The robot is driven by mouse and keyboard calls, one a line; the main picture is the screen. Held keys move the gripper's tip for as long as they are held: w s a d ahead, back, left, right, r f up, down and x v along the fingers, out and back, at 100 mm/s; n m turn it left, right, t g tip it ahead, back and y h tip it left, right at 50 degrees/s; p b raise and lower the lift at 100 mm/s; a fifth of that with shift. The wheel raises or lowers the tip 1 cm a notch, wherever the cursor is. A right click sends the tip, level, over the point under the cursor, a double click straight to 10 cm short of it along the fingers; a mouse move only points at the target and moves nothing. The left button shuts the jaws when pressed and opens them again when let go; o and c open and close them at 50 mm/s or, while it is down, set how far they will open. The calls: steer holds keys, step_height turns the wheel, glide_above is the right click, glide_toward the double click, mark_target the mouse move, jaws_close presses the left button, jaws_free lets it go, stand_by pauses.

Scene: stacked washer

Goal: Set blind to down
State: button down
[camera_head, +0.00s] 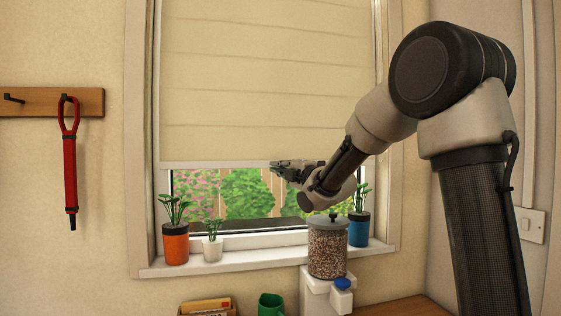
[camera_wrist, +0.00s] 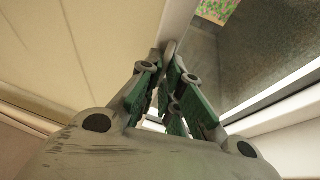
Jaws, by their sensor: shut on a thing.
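The cream blind (camera_head: 265,80) hangs over the upper part of the window, with faint horizontal folds. Its pale bottom bar (camera_head: 215,164) is a little above the plants on the sill, and a strip of glass shows below it. My gripper (camera_head: 277,166) is at the bar, right of its middle. In the wrist view, the green-padded fingers of my gripper (camera_wrist: 168,58) are closed together on the bottom bar (camera_wrist: 178,28), with the blind cloth (camera_wrist: 80,50) to the left. The exact contact is partly hidden by the fingers.
The sill (camera_head: 225,263) holds an orange pot (camera_head: 175,244), a small white pot (camera_head: 212,249) and a blue pot (camera_head: 359,230). A lidded glass jar (camera_head: 327,252) stands in front, below my arm. A red strap-like item (camera_head: 70,170) hangs on the left wall. Trees and a fence show outside.

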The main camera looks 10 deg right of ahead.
steer(key=shift+f, duration=0.35)
steer(key=c, duration=1.6)
jaws_free()
steer(key=shift+c, duration=0.2)
steer(key=shift+s+r, duration=0.1)
steer(key=v, duration=1.2)
